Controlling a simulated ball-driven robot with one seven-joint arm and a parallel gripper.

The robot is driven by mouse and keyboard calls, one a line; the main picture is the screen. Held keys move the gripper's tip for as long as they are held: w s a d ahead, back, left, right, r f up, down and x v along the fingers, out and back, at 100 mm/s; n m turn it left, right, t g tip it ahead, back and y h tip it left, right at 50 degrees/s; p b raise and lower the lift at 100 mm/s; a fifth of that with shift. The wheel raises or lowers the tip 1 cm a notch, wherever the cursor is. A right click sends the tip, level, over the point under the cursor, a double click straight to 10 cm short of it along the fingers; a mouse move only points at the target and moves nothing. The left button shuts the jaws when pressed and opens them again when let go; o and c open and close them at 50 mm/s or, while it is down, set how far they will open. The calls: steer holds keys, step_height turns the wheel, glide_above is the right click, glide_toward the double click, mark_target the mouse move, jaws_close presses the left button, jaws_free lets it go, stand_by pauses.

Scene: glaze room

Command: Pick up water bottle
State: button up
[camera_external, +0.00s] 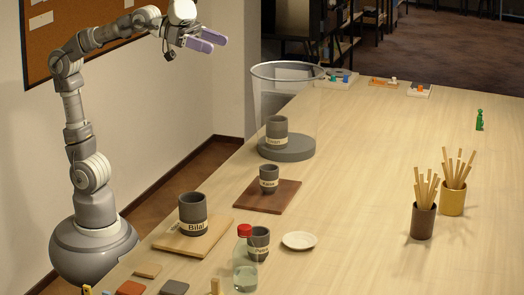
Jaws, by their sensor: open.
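The water bottle (245,268) is clear with a red cap and stands upright near the front edge of the table, at the bottom middle of the view. Its lower end is close to the picture's bottom edge. My gripper (222,42) has two purple fingers, is open and empty, and is raised high above the table's left side. It is well above and behind the bottle, far from it.
A dark cup (260,239) stands close behind the bottle, with a white saucer (299,241) to its right. A labelled cup (193,208) stands on a wooden board to the left. A tall clear cylinder (300,100) stands farther back. Brush pots (423,221) stand at right.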

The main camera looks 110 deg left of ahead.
steer(key=w+d+f+m+g+h+p, duration=0.1)
steer(key=w+d+f+m+g+p, duration=0.35)
steer(key=w, duration=0.75)
steer(key=m+g+h+p, duration=0.35)
steer(key=g+p, duration=0.25)
steer(key=p, duration=0.9)
glide_toward(247, 246)
steer(key=shift+w+d+f+t+y, duration=0.1)
steer(key=shift+w+d+t+y, duration=0.15)
steer(key=shift+w, duration=0.1)
steer(key=x, duration=0.2)
steer(key=b+x, duration=0.1)
steer(key=x, duration=0.2)
steer(key=s+x, duration=0.1)
steer(key=x, duration=0.1)
steer(key=shift+w+f+b, duration=0.2)
steer(key=shift+f+b, duration=0.1)
steer(key=shift+f, duration=0.25)
steer(key=shift+w+d+f, duration=0.25)
steer(key=shift+f, duration=0.1)
steer(key=shift+c, duration=0.2)
